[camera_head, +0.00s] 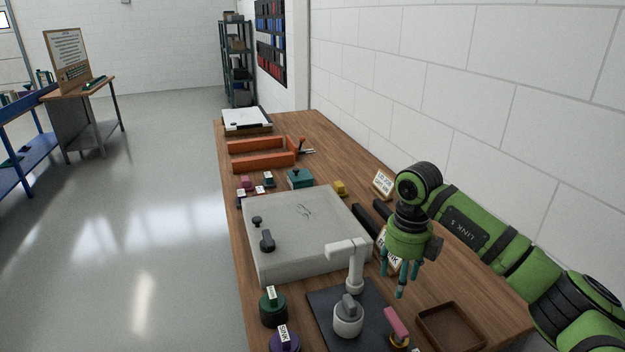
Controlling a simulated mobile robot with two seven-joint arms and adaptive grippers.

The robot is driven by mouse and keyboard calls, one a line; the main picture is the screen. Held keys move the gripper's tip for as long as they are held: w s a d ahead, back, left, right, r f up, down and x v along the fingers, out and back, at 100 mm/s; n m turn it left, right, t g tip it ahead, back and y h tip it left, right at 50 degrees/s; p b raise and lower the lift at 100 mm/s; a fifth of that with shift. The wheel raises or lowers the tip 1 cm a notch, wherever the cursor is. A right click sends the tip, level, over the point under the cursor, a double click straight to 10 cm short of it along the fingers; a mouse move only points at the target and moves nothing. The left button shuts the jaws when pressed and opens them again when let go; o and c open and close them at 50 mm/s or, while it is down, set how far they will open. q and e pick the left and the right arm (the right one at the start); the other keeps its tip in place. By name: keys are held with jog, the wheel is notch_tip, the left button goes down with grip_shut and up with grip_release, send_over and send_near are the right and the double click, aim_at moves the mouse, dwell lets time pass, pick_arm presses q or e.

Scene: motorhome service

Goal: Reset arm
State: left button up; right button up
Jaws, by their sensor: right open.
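My right arm (475,232) is green with black joints and reaches in from the right over the wooden bench. My right gripper (402,278) has teal fingers and points down. It is open, with nothing seen between its fingers. It hangs to the right of the white faucet-like fixture (353,265) and behind the brown tray. A sign on the bench behind the gripper is partly hidden by it. My left gripper is not in view.
The wooden bench (320,130) runs along the white wall. A grey slab (300,215) with dark knobs lies on it. A brown tray (450,328), green knob (273,308), purple knob (284,341) and orange frame (262,160) also stand there. Open floor lies left.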

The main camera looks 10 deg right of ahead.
jog(key=s+a+f+n+t+y, duration=0.15)
jog(key=a+y, duration=0.65)
jog(key=a, duration=1.1)
jog(key=s+a+r+m+t+y, duration=0.2)
jog(key=a+r+m+t+y, duration=0.4)
jog(key=a+r+y, duration=0.45)
jog(key=w+d+m+t+h, duration=0.3)
jog(key=d+m+t+h, duration=0.8)
jog(key=m, duration=0.6)
jog(key=s+d+f+m+g+h, duration=0.25)
jog(key=d+f+m+h, duration=0.2)
jog(key=f, duration=0.25)
jog(key=s+d+f+m+g+h, duration=0.2)
jog(key=s+d+f+m+h, duration=0.1)
jog(key=d+f+m+h, duration=0.25)
jog(key=s+f+m+g+y, duration=0.1)
jog(key=s+f+m+g, duration=0.1)
jog(key=s+f+g, duration=0.55)
jog(key=s+f+m+g+y, duration=0.25)
jog(key=s+f, duration=0.65)
jog(key=s, duration=0.6)
jog(key=s+f+g+b, duration=0.2)
jog(key=s+f, duration=0.1)
jog(key=f, duration=2.2)
jog(key=s+d+f+n+g+h, duration=0.1)
jog(key=s+d+f, duration=0.2)
jog(key=s+f, duration=1)
jog(key=shift+s+d, duration=0.15)
jog(key=shift+s, duration=0.8)
